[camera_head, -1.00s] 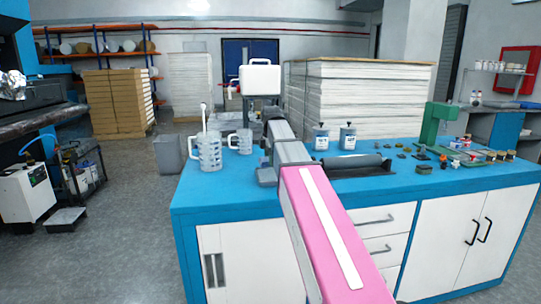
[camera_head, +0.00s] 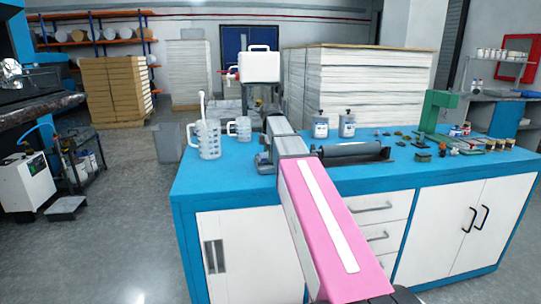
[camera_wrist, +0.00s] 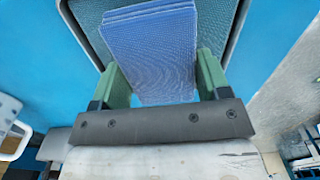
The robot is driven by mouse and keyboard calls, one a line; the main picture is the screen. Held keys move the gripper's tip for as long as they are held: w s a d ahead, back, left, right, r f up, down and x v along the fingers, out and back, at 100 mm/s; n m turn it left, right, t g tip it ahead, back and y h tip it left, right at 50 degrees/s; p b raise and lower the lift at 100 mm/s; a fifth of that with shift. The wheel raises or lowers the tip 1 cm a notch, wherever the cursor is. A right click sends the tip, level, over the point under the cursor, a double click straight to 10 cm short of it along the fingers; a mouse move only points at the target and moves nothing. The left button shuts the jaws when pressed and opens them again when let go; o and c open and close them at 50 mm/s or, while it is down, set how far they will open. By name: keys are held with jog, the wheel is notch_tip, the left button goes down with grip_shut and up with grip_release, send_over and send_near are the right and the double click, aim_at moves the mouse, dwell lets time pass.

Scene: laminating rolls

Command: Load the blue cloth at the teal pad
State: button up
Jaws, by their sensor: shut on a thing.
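The blue cloth (camera_wrist: 150,50) is a folded stack of woven layers, seen in the wrist view. My gripper (camera_wrist: 160,72) has its two green fingers on either side of the cloth and is shut on it. Under and around the cloth is a dark grey-teal textured surface (camera_wrist: 221,22) with a rounded, pale rim, which looks like the teal pad. I cannot tell whether the cloth touches it or hangs above it. In the head view my arm hides the gripper, the cloth and the pad.
The blue bench top (camera_head: 225,180) carries two clear measuring jugs (camera_head: 207,140) at left, a dark roller (camera_head: 352,152), two lidded containers (camera_head: 346,124) and a green stand (camera_head: 438,112) with small items at right. A white jerrycan (camera_head: 259,66) stands behind.

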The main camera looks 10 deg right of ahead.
jog(key=shift+f, duration=0.55)
dwell(1.6)
jog(key=shift+r, duration=0.15)
jog(key=shift+r, duration=3.4)
